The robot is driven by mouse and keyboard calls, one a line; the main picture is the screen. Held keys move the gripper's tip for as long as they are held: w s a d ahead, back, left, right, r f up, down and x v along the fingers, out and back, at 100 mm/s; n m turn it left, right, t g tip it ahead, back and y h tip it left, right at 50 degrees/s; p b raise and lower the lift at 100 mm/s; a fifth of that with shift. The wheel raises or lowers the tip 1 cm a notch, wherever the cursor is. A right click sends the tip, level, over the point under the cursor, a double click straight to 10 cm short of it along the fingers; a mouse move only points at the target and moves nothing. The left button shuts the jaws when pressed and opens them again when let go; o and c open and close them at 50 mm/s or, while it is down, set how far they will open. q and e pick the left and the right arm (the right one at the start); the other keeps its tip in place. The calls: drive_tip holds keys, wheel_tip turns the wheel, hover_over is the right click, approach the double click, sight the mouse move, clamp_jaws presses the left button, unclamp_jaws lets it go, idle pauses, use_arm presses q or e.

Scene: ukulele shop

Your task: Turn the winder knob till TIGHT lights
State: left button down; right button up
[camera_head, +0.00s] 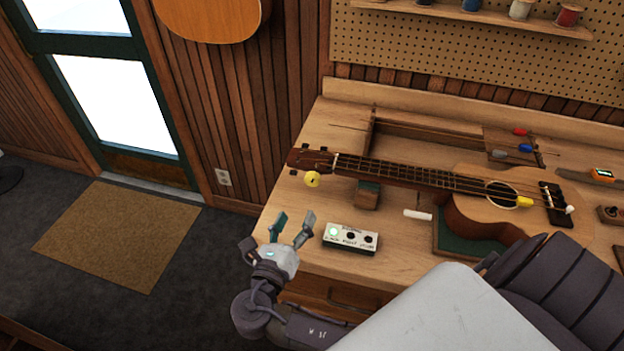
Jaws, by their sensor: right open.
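The yellow winder knob (312,179) sits at the headstock end of the ukulele (415,178), which lies across the workbench. A white indicator box (351,239) stands on the bench in front of it with three round lamps. Its left lamp glows pale green; the middle and right lamps are dark. The small lettering is too blurred to read surely. My right gripper (294,222) is open and empty at the bench's front left corner, left of the box and below the knob in the picture, apart from both. My left gripper is out of view.
A dark block (367,195) stands under the neck, and a white stick (417,215) lies near the body. Small coloured tools (525,148) lie at the back right. The bench (300,215) is clear between box and knob. A doormat (118,236) lies on the floor at left.

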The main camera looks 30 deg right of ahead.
sight(311, 184)
drive_tip(key=p+x, duration=0.1)
drive_tip(key=x, duration=0.4)
drive_tip(key=shift+w+d+r, duration=0.15)
drive_tip(key=shift+w, duration=0.05)
drive_tip(key=p+x, duration=0.1)
drive_tip(key=x, duration=0.3)
drive_tip(key=shift+w+d, duration=0.15)
drive_tip(key=shift+d, duration=0.05)
drive_tip(key=shift+w+d, duration=0.25)
drive_tip(key=shift+d, duration=0.1)
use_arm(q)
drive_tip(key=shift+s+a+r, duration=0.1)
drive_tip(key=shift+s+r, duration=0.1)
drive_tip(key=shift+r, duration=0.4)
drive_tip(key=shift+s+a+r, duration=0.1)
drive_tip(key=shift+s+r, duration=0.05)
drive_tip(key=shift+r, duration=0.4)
use_arm(e)
drive_tip(key=shift+w+d+f, duration=0.1)
drive_tip(key=shift+d+f, duration=0.05)
drive_tip(key=shift+f, duration=0.1)
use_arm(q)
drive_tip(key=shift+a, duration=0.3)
use_arm(e)
drive_tip(key=c, duration=1.1)
